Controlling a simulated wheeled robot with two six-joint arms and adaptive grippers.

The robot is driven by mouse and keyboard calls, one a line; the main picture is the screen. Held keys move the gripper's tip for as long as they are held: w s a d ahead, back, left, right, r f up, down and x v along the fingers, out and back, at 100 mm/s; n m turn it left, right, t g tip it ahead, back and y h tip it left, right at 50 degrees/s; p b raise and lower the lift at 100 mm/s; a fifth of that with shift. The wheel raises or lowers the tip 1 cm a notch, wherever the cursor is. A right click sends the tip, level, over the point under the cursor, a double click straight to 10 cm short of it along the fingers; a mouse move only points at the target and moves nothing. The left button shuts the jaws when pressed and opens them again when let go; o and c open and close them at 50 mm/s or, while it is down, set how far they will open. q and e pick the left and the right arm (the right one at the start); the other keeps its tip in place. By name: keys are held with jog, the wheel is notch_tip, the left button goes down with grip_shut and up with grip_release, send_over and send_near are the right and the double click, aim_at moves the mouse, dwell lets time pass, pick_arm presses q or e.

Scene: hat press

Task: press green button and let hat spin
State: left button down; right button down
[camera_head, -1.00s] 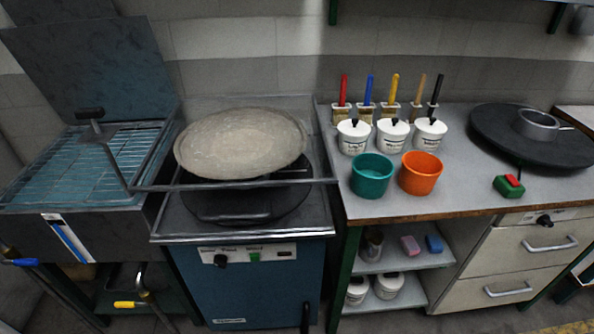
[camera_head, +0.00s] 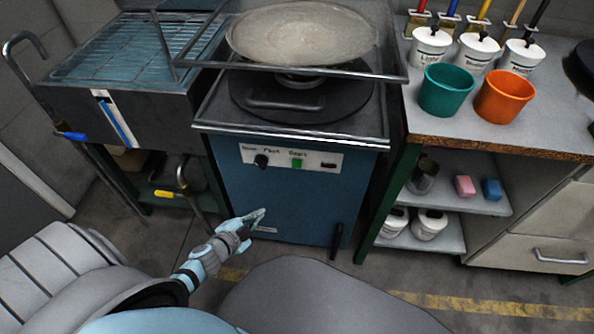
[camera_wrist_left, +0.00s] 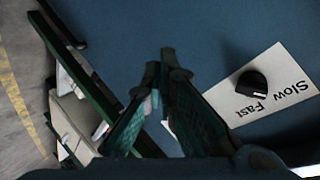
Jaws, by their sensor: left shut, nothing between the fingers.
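The green button (camera_head: 297,163) sits on the white control panel (camera_head: 318,157) on the front of the blue press machine (camera_head: 290,205). A black knob (camera_head: 261,161) is left of the button; it also shows in the left wrist view (camera_wrist_left: 251,84) beside the words Slow and Fast. The green button does not show in that wrist view. The round, pale hat piece (camera_head: 300,32) lies on top of the machine. My left gripper (camera_head: 262,212) is shut and empty, below the panel and to the left of the button. Its fingers show in the wrist view (camera_wrist_left: 160,70). My right gripper is not in view.
A bench at the right holds a teal pot (camera_head: 445,90), an orange pot (camera_head: 504,96) and white tubs. A wire-rack unit (camera_head: 120,55) stands at the left. A black handle (camera_head: 336,241) is low on the machine's right. The panel front looks clear.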

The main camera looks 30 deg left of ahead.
aim_at(297, 164)
pick_arm(q)
jog(key=w+d+r+m+t+h, duration=0.1)
jog(key=w+d+r+m+h, duration=0.2)
jog(key=d+r+m+h, duration=0.3)
jog(key=d+r+m, duration=0.1)
jog(key=d+r, duration=0.2)
jog(key=r, duration=0.1)
jog(key=shift+w+d, duration=0.25)
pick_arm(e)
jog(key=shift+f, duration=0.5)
pick_arm(q)
jog(key=shift+b, duration=0.3)
